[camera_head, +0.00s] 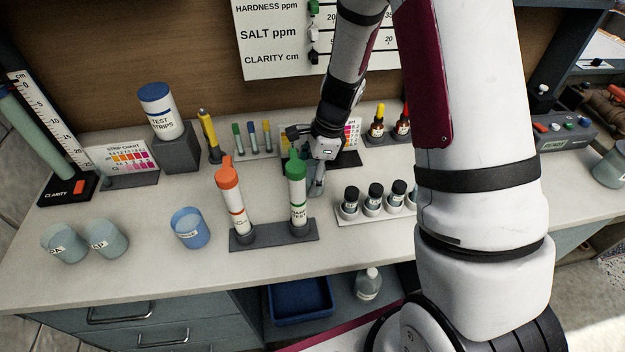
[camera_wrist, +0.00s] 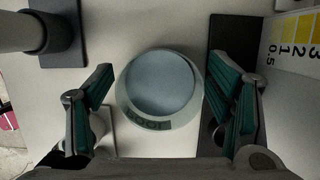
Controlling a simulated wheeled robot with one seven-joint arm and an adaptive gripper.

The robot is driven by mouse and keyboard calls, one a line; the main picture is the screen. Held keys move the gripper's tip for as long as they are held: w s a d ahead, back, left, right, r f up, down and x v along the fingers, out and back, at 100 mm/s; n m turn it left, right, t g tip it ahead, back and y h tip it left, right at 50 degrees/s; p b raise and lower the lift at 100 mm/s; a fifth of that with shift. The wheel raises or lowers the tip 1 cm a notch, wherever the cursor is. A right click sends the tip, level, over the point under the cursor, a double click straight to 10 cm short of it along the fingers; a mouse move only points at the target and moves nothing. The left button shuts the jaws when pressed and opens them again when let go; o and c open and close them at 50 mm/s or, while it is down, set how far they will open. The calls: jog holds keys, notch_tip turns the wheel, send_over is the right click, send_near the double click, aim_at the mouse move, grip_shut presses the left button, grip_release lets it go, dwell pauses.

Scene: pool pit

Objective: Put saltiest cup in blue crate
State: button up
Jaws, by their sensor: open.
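A round grey-blue cup (camera_wrist: 160,85) sits between my fingers in the wrist view; its label seems to read POOL. My gripper (camera_wrist: 160,68) is open around it, with a gap at each finger. In the head view my gripper (camera_head: 318,172) is low over the counter behind the green-capped tube, which hides much of the spot. Two pale cups (camera_head: 65,243) (camera_head: 108,238) and a bluer cup (camera_head: 190,228) stand at the left; another cup (camera_head: 609,168) stands far right. The blue crate (camera_head: 301,302) is below the counter. A board (camera_head: 285,40) has a SALT ppm row.
Orange- and green-capped tubes (camera_head: 232,195) (camera_head: 297,190) stand upright in a dark rack (camera_head: 272,234) in front of my gripper. Small black-capped bottles (camera_head: 373,197) stand to its right, with dropper bottles (camera_head: 377,122) behind.

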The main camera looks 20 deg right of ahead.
jog(key=shift+x, duration=1.1)
jog(key=c, duration=1.5)
jog(key=shift+r, duration=0.15)
